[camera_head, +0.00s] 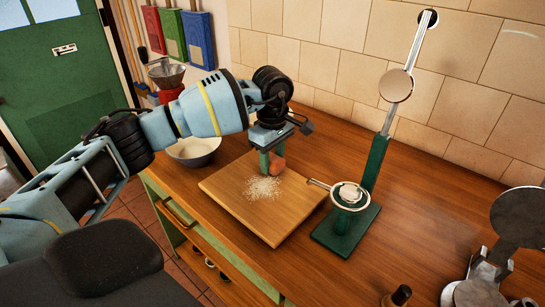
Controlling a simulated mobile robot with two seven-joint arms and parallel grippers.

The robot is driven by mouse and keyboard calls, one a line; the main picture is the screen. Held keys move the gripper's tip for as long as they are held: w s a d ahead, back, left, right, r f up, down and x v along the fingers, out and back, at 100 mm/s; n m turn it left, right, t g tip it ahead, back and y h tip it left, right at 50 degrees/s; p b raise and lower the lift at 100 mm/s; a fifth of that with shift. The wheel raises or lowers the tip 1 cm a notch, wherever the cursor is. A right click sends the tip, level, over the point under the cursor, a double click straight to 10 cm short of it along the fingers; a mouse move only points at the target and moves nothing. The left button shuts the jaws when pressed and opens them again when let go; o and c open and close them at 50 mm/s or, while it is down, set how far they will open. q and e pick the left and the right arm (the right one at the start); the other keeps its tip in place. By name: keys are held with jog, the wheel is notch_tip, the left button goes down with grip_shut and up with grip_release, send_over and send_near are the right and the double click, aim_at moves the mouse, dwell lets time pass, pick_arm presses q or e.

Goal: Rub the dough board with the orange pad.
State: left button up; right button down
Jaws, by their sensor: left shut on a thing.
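The dough board (230,187) is a light wooden board lying on the wooden counter in the middle. A patch of pale crumbs or flour (263,188) lies on it, near the middle. My left gripper (271,165) points down over the back part of the board, just behind the patch. It is shut on the orange pad (278,167), which shows partly beside the green fingers. The pad is at or very close to the board's surface; I cannot tell if it touches. My right gripper is not in view.
A metal press-like thing (515,220) is at far right, a dark knob (400,295) at the front edge.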

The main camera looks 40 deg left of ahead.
aim_at(250, 188)
pick_arm(q)
jog(key=shift+f, duration=0.6)
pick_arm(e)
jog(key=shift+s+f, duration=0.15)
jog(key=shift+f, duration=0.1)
